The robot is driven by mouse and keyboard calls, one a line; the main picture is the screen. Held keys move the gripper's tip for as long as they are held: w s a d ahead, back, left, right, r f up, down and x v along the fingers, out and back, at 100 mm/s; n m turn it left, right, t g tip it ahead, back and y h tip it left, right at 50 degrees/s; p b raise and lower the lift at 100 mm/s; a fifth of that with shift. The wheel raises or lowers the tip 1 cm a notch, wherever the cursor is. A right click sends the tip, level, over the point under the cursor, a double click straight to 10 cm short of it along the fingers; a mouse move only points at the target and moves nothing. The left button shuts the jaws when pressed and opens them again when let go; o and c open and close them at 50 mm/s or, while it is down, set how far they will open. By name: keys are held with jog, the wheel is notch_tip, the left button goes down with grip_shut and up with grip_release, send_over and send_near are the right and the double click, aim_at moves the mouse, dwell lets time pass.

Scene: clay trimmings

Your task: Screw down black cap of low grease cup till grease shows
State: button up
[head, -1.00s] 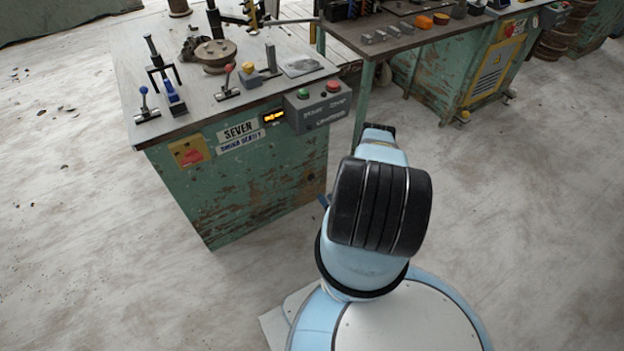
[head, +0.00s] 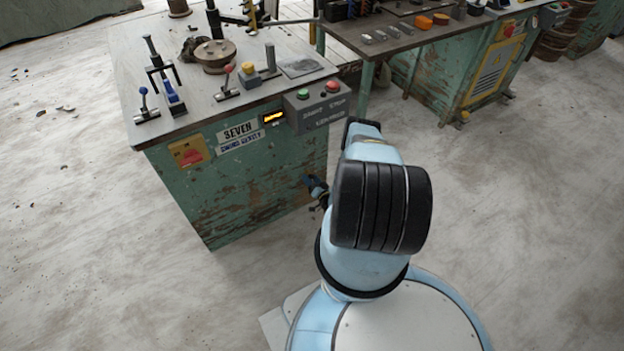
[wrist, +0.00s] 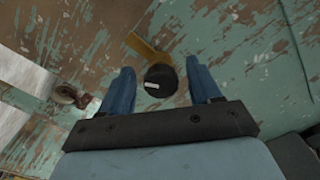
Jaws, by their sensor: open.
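The black cap (wrist: 160,82) of the grease cup is round and dark with a small white mark, seen nearly end-on in the wrist view. A yellow-brown brass piece (wrist: 141,47) shows behind it against the cabinet's green face. My gripper (wrist: 160,68) is open, its two blue fingers on either side of the cap, with gaps visible on both sides. In the head view my gripper (head: 317,188) is low by the cabinet's front right; the cup cannot be made out there. No grease can be made out.
A round rusty fitting (wrist: 66,94) lies left of my fingers in the wrist view.

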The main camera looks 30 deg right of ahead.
jog(key=shift+w, duration=0.35)
jog(key=shift+c, duration=0.2)
jog(key=c, duration=1)
jog(key=shift+s+f+n, duration=0.1)
jog(key=shift+n, duration=1.8)
jog(key=o, duration=0.8)
jog(key=shift+o, duration=1.2)
